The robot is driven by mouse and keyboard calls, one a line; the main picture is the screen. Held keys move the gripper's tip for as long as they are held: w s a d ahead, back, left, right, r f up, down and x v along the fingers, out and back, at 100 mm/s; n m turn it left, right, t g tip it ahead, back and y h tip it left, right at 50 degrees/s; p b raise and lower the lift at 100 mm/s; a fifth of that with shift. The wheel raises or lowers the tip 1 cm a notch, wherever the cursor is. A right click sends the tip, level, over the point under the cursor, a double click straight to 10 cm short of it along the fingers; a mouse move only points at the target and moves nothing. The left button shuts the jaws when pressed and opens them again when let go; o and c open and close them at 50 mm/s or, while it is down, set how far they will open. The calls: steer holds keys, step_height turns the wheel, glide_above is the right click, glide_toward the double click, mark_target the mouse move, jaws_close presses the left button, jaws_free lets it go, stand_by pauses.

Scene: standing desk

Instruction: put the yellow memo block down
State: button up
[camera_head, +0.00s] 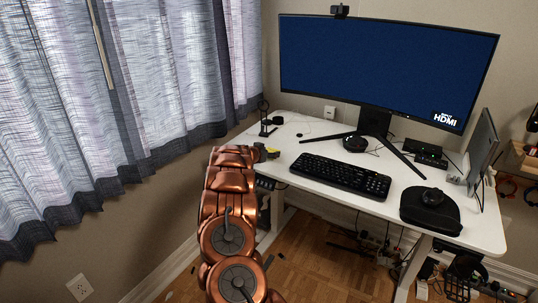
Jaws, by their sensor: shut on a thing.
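The yellow memo block (273,153) shows as a small yellow patch just past the end of my copper-coloured arm, at the left front part of the white desk (290,145). My gripper (262,151) is mostly hidden behind the arm; only a dark part of it shows beside the block. It is shut on the block. The block is over or at the desk surface near its left edge; I cannot tell whether it touches the desktop.
A black keyboard (341,175) lies right of the block. A small black stand (264,120) is behind it.

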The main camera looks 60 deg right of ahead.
steer(key=shift+f, duration=0.15)
steer(key=o, duration=1.1)
steer(key=shift+f, duration=0.1)
steer(key=shift+o, duration=0.2)
